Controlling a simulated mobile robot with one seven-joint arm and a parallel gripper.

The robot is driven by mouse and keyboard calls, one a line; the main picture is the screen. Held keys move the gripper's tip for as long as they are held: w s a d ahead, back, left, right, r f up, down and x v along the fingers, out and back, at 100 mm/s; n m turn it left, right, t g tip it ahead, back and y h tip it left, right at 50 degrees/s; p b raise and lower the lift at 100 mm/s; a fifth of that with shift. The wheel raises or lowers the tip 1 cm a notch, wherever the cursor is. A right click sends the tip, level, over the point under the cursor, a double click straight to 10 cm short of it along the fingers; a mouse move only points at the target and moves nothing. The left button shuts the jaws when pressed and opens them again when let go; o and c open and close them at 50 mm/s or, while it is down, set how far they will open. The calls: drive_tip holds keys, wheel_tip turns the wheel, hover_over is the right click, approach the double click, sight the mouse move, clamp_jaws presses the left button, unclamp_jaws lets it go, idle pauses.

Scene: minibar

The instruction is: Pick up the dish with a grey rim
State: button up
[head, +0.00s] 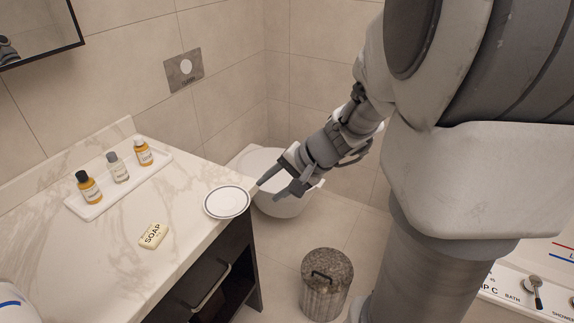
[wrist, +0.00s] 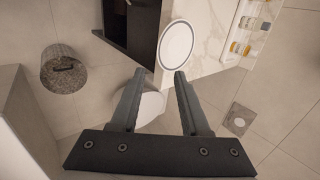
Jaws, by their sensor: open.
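The dish with a grey rim (head: 227,202) is a round white plate with a dark grey ring. It lies flat at the right end of the marble counter (head: 112,226), by its edge. My gripper (head: 268,187) is to the right of the dish, just off the counter's end, with its fingers pointing toward the dish. In the wrist view the dish (wrist: 177,43) lies ahead of the fingertips, apart from them. My gripper (wrist: 160,73) is open there, with nothing between its fingers.
A white tray (head: 103,203) with several small bottles stands at the back of the counter. A soap bar (head: 153,236) lies left of the dish. A toilet (head: 283,203) is behind my gripper. A bin (head: 326,284) stands on the floor. A drawer handle (head: 211,287) juts from the dark cabinet.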

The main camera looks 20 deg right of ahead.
drive_tip(key=p+v, duration=0.1)
drive_tip(key=v, duration=0.5)
drive_tip(key=shift+r, duration=0.2)
drive_tip(key=shift+d, duration=0.1)
drive_tip(key=shift+c, duration=0.3)
